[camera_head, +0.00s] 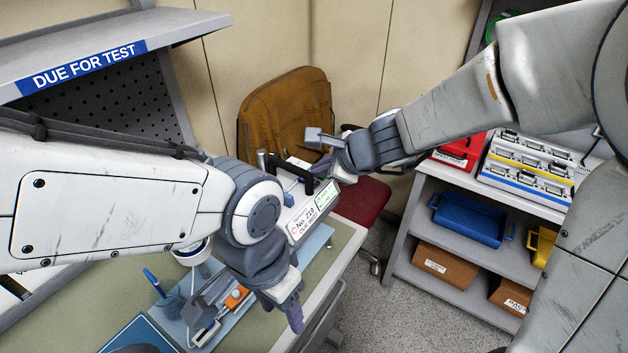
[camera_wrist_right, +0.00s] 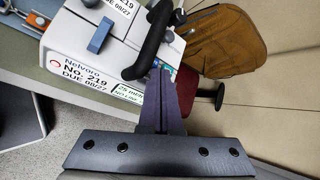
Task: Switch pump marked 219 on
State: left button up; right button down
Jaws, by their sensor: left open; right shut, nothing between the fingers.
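The pump marked No. 219 (camera_head: 309,212) stands on the bench, partly hidden behind my left arm. Its white body, label and black handle show in the right wrist view (camera_wrist_right: 78,72). My right gripper (camera_head: 343,177) is at the pump's far right side. In the right wrist view its dark purple fingers (camera_wrist_right: 162,72) are shut and empty, their tips beside the black handle and a small green-teal part at the pump's edge. I cannot tell whether they touch. My left gripper (camera_head: 284,308) is open and empty, low in front of the pump over the bench edge.
A shelf at right holds a blue bin (camera_head: 470,220), a red case (camera_head: 458,150) and cardboard boxes (camera_head: 445,264). A "DUE FOR TEST" shelf (camera_head: 85,68) overhangs the left. A blue tray (camera_head: 140,335) lies on the bench.

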aim_at(319, 188)
notch_tip(319, 188, up, 5)
jog(key=p, duration=0.4)
dwell(0.7)
